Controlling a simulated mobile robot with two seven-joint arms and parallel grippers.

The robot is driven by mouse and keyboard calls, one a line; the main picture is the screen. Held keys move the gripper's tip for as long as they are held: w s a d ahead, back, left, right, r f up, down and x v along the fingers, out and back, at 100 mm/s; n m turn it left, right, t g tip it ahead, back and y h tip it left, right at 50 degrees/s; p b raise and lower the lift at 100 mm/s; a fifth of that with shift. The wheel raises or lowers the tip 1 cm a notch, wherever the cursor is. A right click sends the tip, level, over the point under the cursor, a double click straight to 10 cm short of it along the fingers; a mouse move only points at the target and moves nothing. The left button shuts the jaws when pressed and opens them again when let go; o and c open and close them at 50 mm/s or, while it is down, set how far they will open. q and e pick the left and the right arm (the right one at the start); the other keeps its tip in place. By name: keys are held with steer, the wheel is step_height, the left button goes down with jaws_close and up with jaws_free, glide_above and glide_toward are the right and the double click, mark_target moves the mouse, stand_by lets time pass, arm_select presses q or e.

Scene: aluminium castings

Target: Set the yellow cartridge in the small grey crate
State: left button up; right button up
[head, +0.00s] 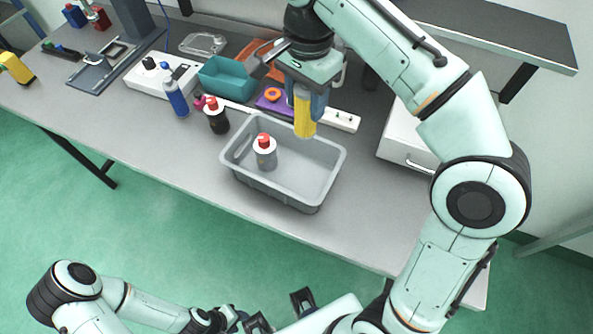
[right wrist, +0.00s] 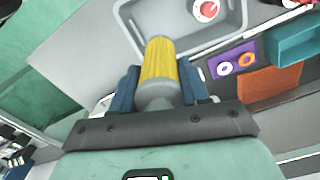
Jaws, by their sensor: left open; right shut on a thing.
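The yellow cartridge (head: 304,120) hangs from my right gripper (head: 306,100) above the back right part of the small grey crate (head: 275,192). In the right wrist view the cartridge (right wrist: 160,60) sits between the two blue fingers of my right gripper (right wrist: 160,88), which are shut on its grey end. The crate (right wrist: 172,20) lies beyond it there. A grey bottle with a red cap (head: 266,158) stands upright inside the crate, towards its left; the crate's right part is bare. My left gripper (head: 280,314) is open and empty at the bottom, away from the table.
Behind the crate are a teal bin (head: 227,80), a purple block with an orange ring (head: 271,101) and a white bar (head: 342,119). A dark bottle (head: 217,120) and a blue bottle (head: 176,98) stand to its left. A white drawer box (head: 405,145) stands right.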

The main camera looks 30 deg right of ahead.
mark_target(304, 128)
arm_select(q)
step_height(304, 128, down, 6)
steer(key=s+b, duration=0.2)
steer(key=b, duration=0.3)
steer(key=shift+b, duration=0.35)
arm_select(e)
steer(key=shift+f, duration=9.9)
arm_select(q)
steer(key=shift+s+f, duration=0.1)
arm_select(e)
steer(key=shift+f, duration=0.2)
steer(key=o, duration=1.1)
arm_select(q)
steer(key=shift+f, duration=0.1)
arm_select(e)
step_height(304, 128, up, 12)
steer(key=p, duration=0.3)
steer(key=shift+w+r, duration=0.1)
steer(key=shift+r, duration=0.1)
arm_select(q)
steer(key=r, duration=0.1)
steer(key=w+r, duration=0.1)
steer(key=r, duration=0.1)
steer(key=shift+r, duration=0.15)
